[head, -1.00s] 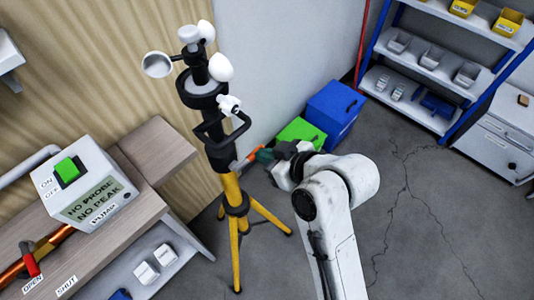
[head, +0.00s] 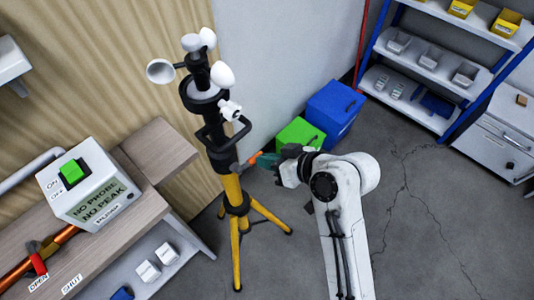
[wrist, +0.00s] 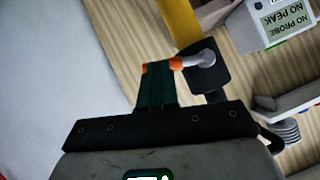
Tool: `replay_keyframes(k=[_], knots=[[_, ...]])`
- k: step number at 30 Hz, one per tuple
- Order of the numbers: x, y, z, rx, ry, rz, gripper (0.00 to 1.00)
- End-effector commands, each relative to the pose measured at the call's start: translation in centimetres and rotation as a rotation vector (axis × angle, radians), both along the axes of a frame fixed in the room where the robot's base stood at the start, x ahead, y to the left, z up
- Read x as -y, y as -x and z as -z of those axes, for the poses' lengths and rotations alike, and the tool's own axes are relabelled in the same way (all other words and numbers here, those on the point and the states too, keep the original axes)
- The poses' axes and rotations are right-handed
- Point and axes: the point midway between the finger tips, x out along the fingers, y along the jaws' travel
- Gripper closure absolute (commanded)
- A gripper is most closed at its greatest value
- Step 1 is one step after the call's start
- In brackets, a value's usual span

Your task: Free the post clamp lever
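A black and yellow tripod post (head: 216,140) with white cups on top stands left of my arm in the head view. In the wrist view, a small grey lever (wrist: 204,58) sticks out of a black clamp block (wrist: 207,76) beside a yellow tube. My gripper (wrist: 162,65) has green fingers with orange tips. Its right tip overlaps the lever's end; contact is unclear. The head view shows my gripper (head: 257,157) just right of the post. Whether its fingers are apart is unclear.
A pump box (head: 90,190) with a green switch sits on the wooden bench (head: 160,150) at the left. Green (head: 301,130) and blue (head: 335,112) bins stand behind my gripper. A shelf rack (head: 450,65) is at the back right. The right floor is clear.

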Motion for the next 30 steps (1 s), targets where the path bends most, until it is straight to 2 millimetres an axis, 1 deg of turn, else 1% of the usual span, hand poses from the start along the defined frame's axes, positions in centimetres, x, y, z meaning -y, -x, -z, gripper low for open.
replay_keyframes(k=[7,16,30], knots=[[0.0,0.0,1.4,-0.186,-0.146,0.002,1.00],[-0.3,0.4,3.3,-0.411,-0.321,0.003,1.00],[-1.4,1.8,5.4,-0.760,-0.592,0.001,1.00]])
